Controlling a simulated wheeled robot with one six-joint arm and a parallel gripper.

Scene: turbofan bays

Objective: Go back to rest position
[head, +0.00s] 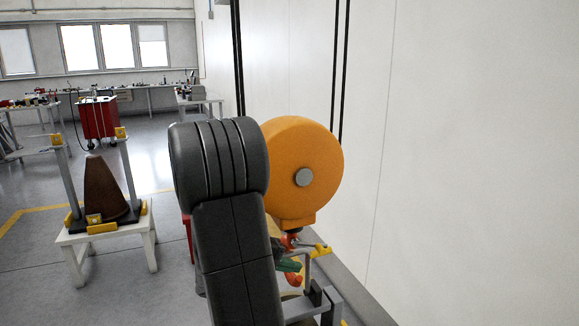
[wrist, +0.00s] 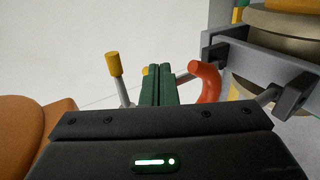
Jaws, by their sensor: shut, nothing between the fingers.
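My gripper shows in the wrist view as two green fingers (wrist: 158,88) pressed together in front of its dark body, with nothing between them. In the head view its green tip (head: 290,265) shows low, partly hidden behind my own dark arm. A red-orange curved handle or hook (wrist: 207,80) stands just right of the fingers in the wrist view, and I see no contact. A rod with a yellow end (wrist: 115,66) stands to their left.
A large orange drum (head: 312,150) is close beside my arm, near the white wall (head: 470,150). A grey bracket frame (wrist: 255,62) fills the wrist view's upper right. A white stand (head: 105,235) with a brown cone (head: 105,190) is at left. Floor between is open.

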